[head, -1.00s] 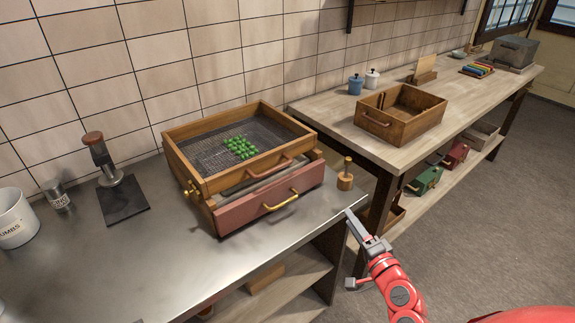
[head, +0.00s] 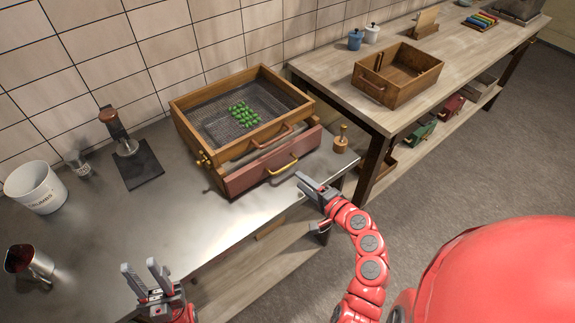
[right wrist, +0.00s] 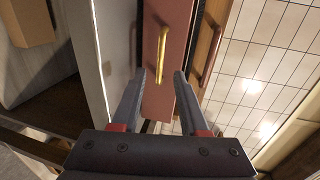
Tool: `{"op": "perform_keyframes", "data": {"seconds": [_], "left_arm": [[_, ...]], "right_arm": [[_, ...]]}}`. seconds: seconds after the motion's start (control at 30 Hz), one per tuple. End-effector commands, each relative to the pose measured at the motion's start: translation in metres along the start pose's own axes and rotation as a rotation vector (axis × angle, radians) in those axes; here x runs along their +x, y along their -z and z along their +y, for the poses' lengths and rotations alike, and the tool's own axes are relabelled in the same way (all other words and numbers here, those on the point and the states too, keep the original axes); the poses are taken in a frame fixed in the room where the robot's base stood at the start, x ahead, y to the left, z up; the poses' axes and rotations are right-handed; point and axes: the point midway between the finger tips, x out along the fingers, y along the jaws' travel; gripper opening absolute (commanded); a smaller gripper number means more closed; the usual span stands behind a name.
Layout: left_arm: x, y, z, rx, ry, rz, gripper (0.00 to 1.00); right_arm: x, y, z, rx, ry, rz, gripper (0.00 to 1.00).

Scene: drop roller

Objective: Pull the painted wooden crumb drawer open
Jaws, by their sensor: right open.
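The painted crumb drawer (head: 255,175) has a dull red front and a brass handle (head: 283,165). It sits low in the wooden sieve box (head: 235,140) on the metal counter. In the right wrist view the drawer front (right wrist: 160,92) and its brass handle (right wrist: 162,58) lie just beyond the fingertips. My right gripper (head: 302,182) is open and empty, in front of the handle near the counter's edge; it also shows in the right wrist view (right wrist: 167,78). The handle is not between its fingers. My left gripper (head: 144,272) is open and empty at the counter's front left, away from the drawer.
Green pieces (head: 242,114) lie on the sieve mesh. A small brass-topped wooden knob (head: 341,143) stands right of the box. A white bucket (head: 37,188), a metal jug (head: 30,263) and a press-like tool (head: 122,135) stand left. Bare counter lies in front of the box.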

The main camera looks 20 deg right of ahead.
Motion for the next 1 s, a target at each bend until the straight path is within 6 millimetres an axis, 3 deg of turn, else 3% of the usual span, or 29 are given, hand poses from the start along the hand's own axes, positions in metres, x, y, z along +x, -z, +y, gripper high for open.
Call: {"op": "perform_keyframes", "data": {"seconds": [0.2,0.4,0.87,0.9,1.0], "left_arm": [[0.017,0.003,-0.001,0.000,0.000,0.000,0.36],[0.023,0.004,-0.001,0.000,0.000,0.000,0.36],[0.024,0.004,-0.001,0.000,0.000,0.000,0.36],[0.024,0.004,-0.001,0.000,0.000,0.000,0.36],[0.024,0.004,-0.001,0.000,0.000,0.000,0.36]], "right_arm": [[0.042,0.000,-0.004,0.001,0.001,-0.002,0.44],[0.067,0.001,-0.003,0.000,0.003,0.000,0.44],[0.079,0.001,-0.001,-0.001,0.002,0.003,0.44],[0.079,0.001,-0.001,-0.001,0.002,0.003,0.42],[0.079,0.001,-0.001,-0.001,0.002,0.003,0.24]]}}
